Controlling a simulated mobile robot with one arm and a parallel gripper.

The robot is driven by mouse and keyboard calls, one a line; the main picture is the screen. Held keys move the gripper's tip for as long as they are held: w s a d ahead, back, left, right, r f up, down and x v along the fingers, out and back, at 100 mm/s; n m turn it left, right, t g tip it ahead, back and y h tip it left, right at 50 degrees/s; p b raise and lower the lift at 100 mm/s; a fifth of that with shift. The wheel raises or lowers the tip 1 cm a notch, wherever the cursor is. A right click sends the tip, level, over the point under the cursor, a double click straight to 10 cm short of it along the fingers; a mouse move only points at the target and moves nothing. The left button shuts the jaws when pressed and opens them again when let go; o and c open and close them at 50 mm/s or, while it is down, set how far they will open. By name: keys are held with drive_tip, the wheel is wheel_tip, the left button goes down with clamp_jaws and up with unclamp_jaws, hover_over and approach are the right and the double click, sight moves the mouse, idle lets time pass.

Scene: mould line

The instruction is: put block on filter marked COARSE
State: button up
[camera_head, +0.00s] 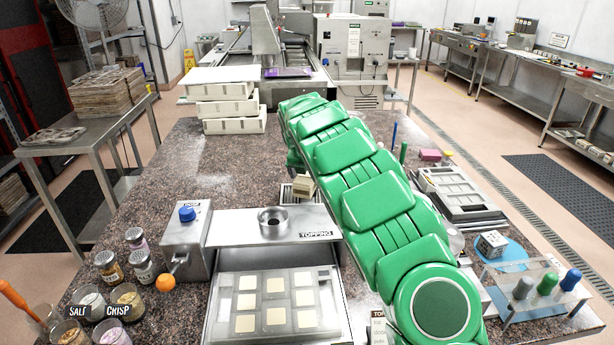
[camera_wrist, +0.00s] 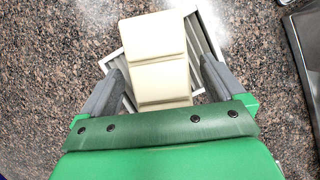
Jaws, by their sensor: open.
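A cream block with a crease across it (camera_wrist: 155,60) lies between my gripper's fingers in the wrist view. Under it is a pale slotted frame (camera_wrist: 205,40), set askew on the speckled counter. I can read no COARSE mark in either view.
A metal unit marked TOPPING (camera_head: 316,234) stands in front of the block, with a tray of pale squares (camera_head: 237,303) below. Stacked cream trays (camera_head: 233,108) stand behind left. Jars (camera_head: 107,265) crowd the left front. A patterned cube (camera_head: 491,243) rests on a blue disc at right.

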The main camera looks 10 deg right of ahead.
drive_tip(key=v, duration=1.2)
